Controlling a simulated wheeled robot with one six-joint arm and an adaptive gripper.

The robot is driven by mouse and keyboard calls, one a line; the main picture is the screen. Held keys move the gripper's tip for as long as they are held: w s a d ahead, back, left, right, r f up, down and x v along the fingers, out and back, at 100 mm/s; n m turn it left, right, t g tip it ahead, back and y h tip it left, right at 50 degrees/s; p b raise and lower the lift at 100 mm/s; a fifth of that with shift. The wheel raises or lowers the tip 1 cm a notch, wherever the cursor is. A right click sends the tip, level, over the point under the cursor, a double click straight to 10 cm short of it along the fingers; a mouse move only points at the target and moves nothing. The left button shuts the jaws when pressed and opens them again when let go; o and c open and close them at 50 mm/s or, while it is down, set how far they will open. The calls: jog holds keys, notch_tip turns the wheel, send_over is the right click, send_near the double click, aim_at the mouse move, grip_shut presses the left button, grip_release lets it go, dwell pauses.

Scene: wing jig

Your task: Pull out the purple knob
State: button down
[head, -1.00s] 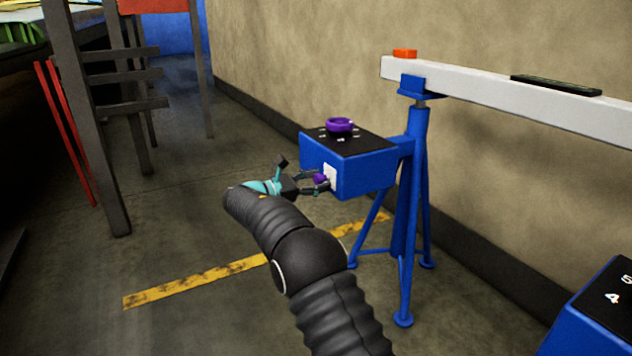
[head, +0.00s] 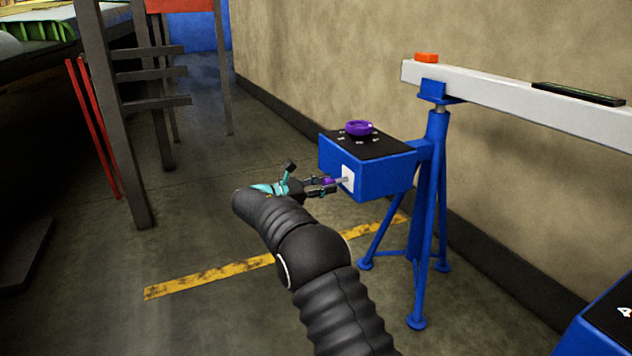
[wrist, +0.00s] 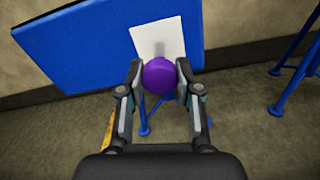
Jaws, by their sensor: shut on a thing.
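The purple knob (wrist: 159,77) is a round ball on a grey shaft (wrist: 160,48). The shaft runs into a white plate on the side of the blue box, and a length of it shows between ball and plate. My gripper (wrist: 160,80) is shut on the knob, one finger on each side. In the head view the knob (head: 328,182) sits between the fingers, partly hidden by them, a little left of the white plate (head: 348,180).
The box is fixed to a blue stand (head: 428,200) that carries a long white beam (head: 500,92) along the wall. Another blue box (head: 600,325) is at lower right.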

jog(key=c, duration=1.1)
grip_release()
jog(key=shift+s+a, duration=0.1)
jog(key=shift+a, duration=0.1)
jog(key=shift+c, duration=0.2)
jog(key=o, duration=0.4)
jog(key=shift+s+a, duration=0.1)
jog(key=shift+a, duration=0.05)
jog(key=v, duration=1.1)
jog(key=shift+s+a, duration=0.2)
jog(key=shift+a, duration=0.05)
